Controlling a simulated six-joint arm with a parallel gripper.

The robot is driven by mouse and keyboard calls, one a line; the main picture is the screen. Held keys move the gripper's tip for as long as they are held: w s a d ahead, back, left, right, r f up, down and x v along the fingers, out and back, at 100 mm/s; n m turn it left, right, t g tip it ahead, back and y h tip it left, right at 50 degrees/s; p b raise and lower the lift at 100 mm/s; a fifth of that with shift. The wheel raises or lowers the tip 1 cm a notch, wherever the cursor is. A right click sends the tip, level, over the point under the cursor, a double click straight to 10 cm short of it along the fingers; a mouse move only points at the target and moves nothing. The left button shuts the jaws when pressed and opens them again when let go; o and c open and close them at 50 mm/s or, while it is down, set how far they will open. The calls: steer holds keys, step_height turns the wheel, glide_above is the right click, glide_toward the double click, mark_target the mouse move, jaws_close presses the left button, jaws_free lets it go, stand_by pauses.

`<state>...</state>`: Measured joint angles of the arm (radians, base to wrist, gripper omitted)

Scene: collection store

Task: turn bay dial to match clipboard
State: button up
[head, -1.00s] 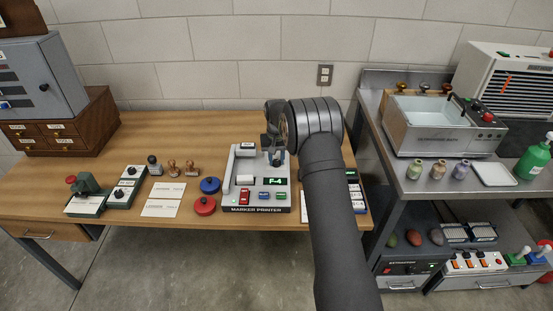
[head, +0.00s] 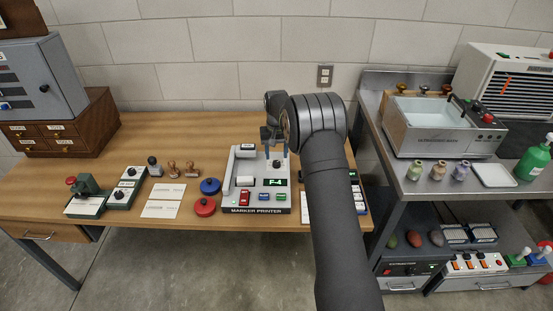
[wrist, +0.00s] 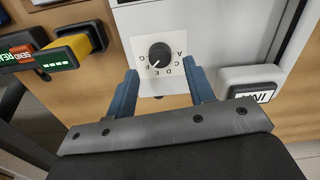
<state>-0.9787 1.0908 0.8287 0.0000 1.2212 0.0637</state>
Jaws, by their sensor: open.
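The bay dial (wrist: 160,55) is a black round knob on a white plate ringed with letters. A pale mark on it points to the lower left in the wrist view, near F or G; I cannot tell exactly. It also shows in the head view (head: 277,163) on the marker printer (head: 255,210), whose green display (head: 276,182) reads F-4. My gripper (wrist: 163,74) is open, its two blue fingers apart and empty. It hangs above and behind the dial, clear of it (head: 275,142). I cannot make out a clipboard; a white item right of the printer is partly hidden by my arm.
A steel bench with a basin (head: 440,125) is at right. The wall is close behind the desk.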

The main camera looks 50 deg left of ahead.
mark_target(276, 162)
step_height(276, 162, up, 14)
stand_by(0.3)
steer(key=shift+f, duration=0.1)
step_height(276, 162, down, 18)
steer(key=shift+r, duration=0.25)
stand_by(0.4)
